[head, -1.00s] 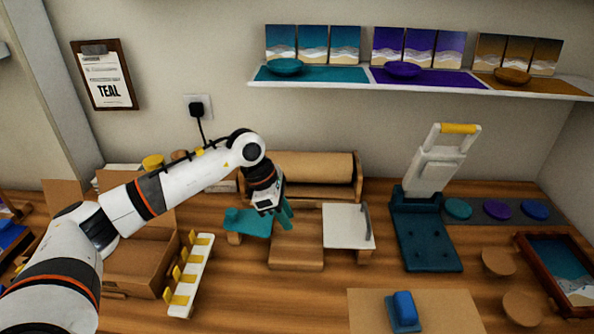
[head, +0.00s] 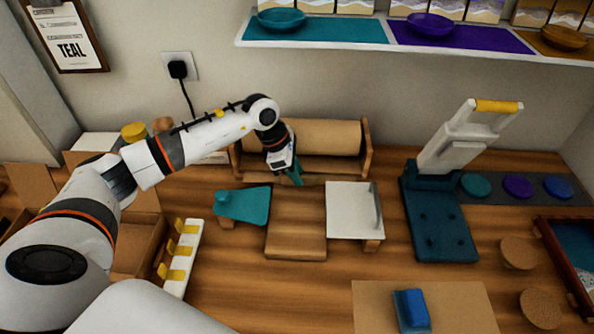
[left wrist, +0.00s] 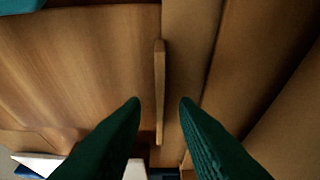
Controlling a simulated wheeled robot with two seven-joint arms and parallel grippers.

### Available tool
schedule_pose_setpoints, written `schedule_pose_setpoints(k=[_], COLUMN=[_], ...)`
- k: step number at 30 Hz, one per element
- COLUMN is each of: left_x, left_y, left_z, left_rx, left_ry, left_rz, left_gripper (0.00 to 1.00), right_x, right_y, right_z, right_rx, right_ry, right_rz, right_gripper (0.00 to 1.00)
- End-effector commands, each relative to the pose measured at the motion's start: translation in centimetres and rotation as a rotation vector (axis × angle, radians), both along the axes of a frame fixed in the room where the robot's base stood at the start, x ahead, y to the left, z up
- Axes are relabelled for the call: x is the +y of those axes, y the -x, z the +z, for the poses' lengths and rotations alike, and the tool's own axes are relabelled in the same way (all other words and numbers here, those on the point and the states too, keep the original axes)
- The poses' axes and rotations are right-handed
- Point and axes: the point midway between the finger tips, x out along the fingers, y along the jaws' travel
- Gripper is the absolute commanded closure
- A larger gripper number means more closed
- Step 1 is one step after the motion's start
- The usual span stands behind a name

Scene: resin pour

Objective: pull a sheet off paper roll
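The brown paper roll (head: 315,135) lies in a wooden holder (head: 366,150) against the back wall. My left gripper (head: 297,177) is at the holder's front edge, below the roll, pointing down. In the left wrist view its two green fingers (left wrist: 160,102) are apart, with a thin wooden-coloured strip (left wrist: 159,90) showing between and beyond them. I cannot tell whether that strip is a paper edge or part of the holder. Brown surfaces fill the right of that view. My right gripper is not in view.
In front of the roll stand a wooden block (head: 296,225), a teal plate (head: 243,205) and a white board with a handle (head: 352,212). A teal-and-white press (head: 440,215) stands to the right. A shelf (head: 400,45) hangs above.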

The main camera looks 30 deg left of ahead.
Motion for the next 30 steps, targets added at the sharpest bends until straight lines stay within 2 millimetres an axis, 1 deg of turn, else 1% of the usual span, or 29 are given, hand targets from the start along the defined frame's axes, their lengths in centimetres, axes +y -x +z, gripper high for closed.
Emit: schedule_pose_setpoints(k=[4, 11, 16, 17, 30], left_x=[-0.29, -0.29, -0.28, -0.27, -0.25], left_y=[-0.13, -0.13, -0.12, -0.13, -0.14], left_z=[-0.71, -0.8, -0.78, -0.77, -0.81], left_rx=[0.0, 0.0, 0.0, -0.001, -0.001], left_ry=[0.0, 0.0, 0.0, 0.0, 0.0], left_rz=[0.0, 0.0, 0.0, 0.0, 0.0], left_gripper=[0.73, 0.73, 0.99, 1.0, 1.0], right_x=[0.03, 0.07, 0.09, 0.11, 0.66], right_y=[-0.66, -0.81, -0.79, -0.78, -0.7], right_z=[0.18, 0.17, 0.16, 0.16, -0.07], right_rx=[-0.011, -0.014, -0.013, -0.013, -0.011], right_ry=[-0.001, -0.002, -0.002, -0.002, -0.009], right_rz=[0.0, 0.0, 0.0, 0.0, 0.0], right_gripper=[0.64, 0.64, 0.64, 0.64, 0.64])
